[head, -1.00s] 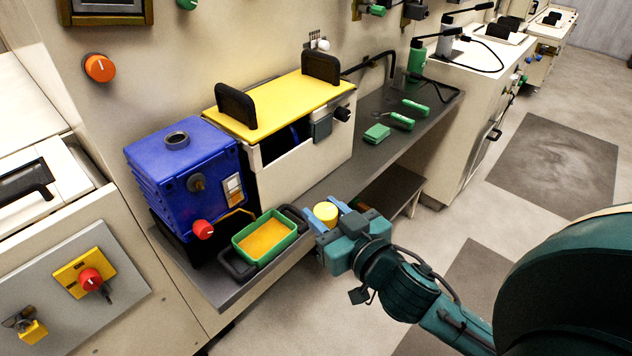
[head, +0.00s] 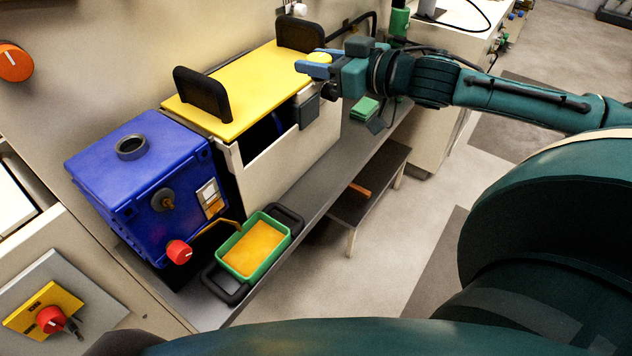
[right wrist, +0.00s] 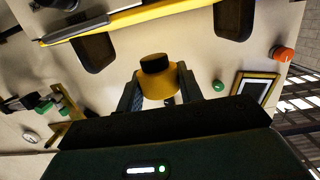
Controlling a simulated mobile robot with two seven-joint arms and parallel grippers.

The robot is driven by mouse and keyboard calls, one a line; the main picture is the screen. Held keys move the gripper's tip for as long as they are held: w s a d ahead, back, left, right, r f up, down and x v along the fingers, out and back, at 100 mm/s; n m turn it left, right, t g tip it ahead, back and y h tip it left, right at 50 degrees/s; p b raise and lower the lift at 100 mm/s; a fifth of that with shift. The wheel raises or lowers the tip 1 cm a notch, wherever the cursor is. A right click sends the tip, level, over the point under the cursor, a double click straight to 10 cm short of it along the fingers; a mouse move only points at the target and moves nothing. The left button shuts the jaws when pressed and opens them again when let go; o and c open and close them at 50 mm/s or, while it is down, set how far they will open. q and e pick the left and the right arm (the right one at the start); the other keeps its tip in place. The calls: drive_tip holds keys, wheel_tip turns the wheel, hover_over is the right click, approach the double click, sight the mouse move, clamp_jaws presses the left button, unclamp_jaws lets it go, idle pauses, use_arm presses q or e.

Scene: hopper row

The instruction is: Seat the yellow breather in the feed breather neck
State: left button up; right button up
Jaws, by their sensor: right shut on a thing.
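The yellow breather (head: 320,57) is held between the blue-tipped fingers of my right gripper (head: 311,66). In the right wrist view the breather (right wrist: 158,90) shows as a yellow cylinder with a narrower black end, and the right gripper's fingers (right wrist: 160,84) press on its two sides. The gripper appears near the right end of the yellow lid, beside a black handle. The neck (head: 131,147) is a dark, open ring on top of the blue box (head: 140,180) at the left, well apart from the breather. My left gripper is not in view.
A cream unit with a yellow lid (head: 250,92) and upright black handles (head: 203,95) stands between the gripper and the blue box. A green tray (head: 252,246) sits in front on the grey shelf (head: 330,178). A red knob (head: 179,252) juts from the blue box.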

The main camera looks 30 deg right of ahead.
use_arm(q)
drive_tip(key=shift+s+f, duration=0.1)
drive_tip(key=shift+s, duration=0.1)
use_arm(e)
drive_tip(key=shift+s, duration=0.1)
drive_tip(key=shift+f, duration=0.25)
wheel_tip(320, 180, down, 23)
drive_tip(key=b, duration=0.3)
drive_tip(key=shift+f, duration=2.05)
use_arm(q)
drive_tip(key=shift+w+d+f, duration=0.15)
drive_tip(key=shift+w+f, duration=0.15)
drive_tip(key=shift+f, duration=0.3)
use_arm(e)
drive_tip(key=shift+f, duration=0.2)
drive_tip(key=o, duration=1)
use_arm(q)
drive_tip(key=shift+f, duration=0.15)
